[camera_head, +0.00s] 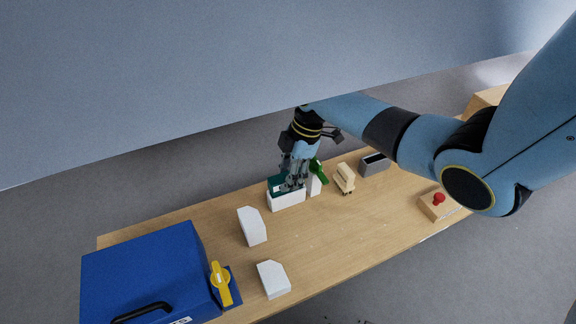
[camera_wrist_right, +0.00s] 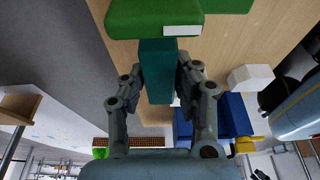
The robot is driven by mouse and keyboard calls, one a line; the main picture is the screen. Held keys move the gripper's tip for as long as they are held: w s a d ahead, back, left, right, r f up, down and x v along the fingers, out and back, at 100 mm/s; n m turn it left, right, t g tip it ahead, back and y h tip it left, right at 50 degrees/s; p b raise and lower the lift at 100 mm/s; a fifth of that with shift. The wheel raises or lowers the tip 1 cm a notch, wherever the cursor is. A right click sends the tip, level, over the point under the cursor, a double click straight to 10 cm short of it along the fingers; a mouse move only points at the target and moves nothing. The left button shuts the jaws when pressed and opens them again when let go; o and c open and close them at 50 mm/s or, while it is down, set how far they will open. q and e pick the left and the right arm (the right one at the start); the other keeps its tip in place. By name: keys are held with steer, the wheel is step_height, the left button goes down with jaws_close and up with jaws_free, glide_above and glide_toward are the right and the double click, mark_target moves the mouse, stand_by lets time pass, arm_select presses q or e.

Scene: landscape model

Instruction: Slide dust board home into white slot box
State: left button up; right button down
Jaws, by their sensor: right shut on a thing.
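The white slot box (camera_head: 287,201) stands near the back edge of the wooden table in the head view. A dark teal board (camera_head: 273,183), which I take as the dust board, shows at its top. My right gripper (camera_head: 291,184) points down over the box and is shut on this board. In the right wrist view the teal board (camera_wrist_right: 158,72) sits between the two fingers (camera_wrist_right: 160,85). How deep the board sits in the slot is hidden by the fingers. My left gripper is not in view.
A green piece (camera_head: 319,171) is right of the gripper, with a cream block (camera_head: 344,178) and grey open box (camera_head: 374,164) beyond. White blocks (camera_head: 252,226) (camera_head: 273,279) and a blue case (camera_head: 145,275) are left. A red button (camera_head: 438,199) is right. The middle front table is clear.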

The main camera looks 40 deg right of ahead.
steer(key=shift+f+b, duration=0.35)
steer(key=shift+f, duration=0.35)
steer(key=c, duration=0.9)
jaws_free()
steer(key=v, duration=1.2)
